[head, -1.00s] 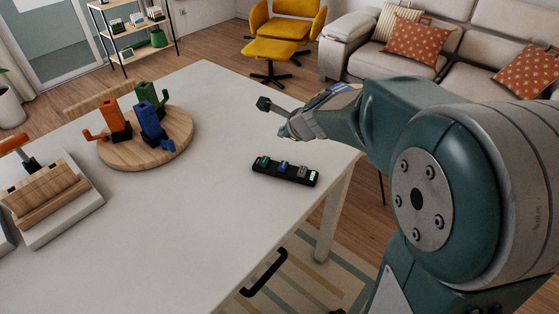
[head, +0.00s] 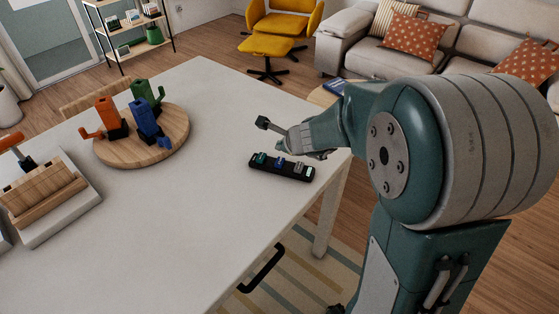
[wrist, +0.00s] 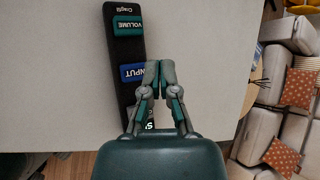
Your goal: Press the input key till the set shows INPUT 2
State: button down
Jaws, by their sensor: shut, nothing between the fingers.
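A black key bar (head: 270,173) lies on the pale table near its right edge. It has a teal key (head: 261,159), a blue key (head: 280,163) and a grey key. No set's screen shows.
A round wooden board (head: 176,150) with orange, blue and green objects stands at the left of the table (head: 190,220). A white stand with wooden slats (head: 45,190) is at the far left. The table middle is clear. A sofa is behind.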

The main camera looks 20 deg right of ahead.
aim_at(279, 159)
jog(key=shift+f, duration=1.45)
jog(key=shift+f, duration=0.15)
dwell(0.3)
jog(key=shift+f, duration=0.2)
jog(key=shift+f, duration=0.8)
dwell(1.1)
jog(key=shift+r, duration=1.25)
jog(key=shift+r, duration=2.5)
